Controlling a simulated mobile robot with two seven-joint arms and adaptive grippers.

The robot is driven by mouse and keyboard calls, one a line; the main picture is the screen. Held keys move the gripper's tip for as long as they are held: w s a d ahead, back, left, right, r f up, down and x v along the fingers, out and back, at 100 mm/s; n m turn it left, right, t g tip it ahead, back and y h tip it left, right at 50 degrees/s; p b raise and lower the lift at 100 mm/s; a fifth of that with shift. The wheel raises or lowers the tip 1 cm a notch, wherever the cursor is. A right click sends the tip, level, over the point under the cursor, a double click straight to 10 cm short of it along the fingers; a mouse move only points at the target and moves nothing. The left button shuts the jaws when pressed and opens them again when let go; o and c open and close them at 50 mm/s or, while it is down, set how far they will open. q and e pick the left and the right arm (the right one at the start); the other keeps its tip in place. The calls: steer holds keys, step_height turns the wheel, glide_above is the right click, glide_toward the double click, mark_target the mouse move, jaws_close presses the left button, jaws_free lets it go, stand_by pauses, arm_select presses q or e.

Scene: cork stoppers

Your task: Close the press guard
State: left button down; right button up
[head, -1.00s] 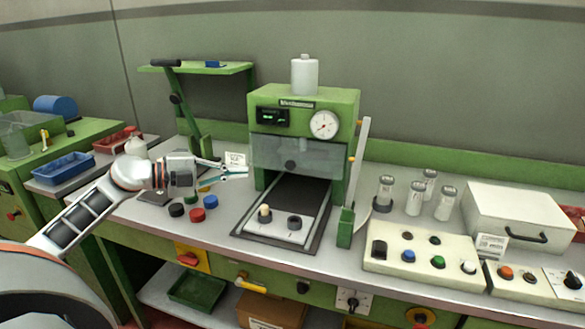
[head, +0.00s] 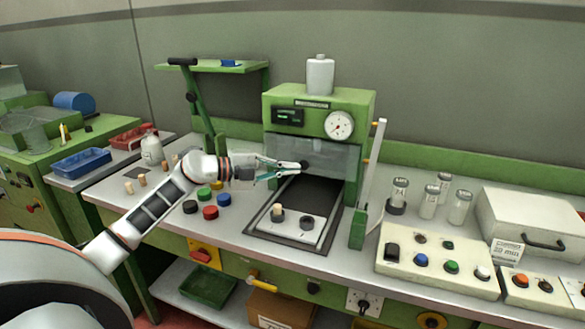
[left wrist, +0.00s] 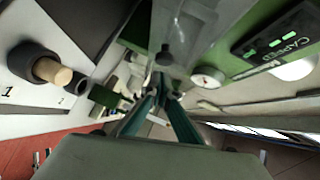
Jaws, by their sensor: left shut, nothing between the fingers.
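The press (head: 366,110) is a green machine with a dial and a small display. Its guard (head: 335,162) is a clear panel across the front, with a dark knob (head: 305,166) low on it. An open gap shows below the guard, above the dark bed. My left gripper (head: 302,170) is shut and empty, its tips at or just in front of the knob; I cannot tell whether they touch. In the left wrist view the fingers (left wrist: 160,90) point toward the knob (left wrist: 163,56) and clear guard (left wrist: 195,30). My right gripper is not in view.
A plate with a cork (head: 278,212) lies on the bed below my gripper. Several coloured caps (head: 210,212) lie to the left. A lever (head: 372,180) stands at the press's right side, with a button panel (head: 436,265) beyond it.

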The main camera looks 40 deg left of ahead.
arm_select(q)
steer(key=shift+w+a+f, duration=0.15)
steer(key=shift+w+f, duration=0.1)
steer(key=shift+w, duration=0.6)
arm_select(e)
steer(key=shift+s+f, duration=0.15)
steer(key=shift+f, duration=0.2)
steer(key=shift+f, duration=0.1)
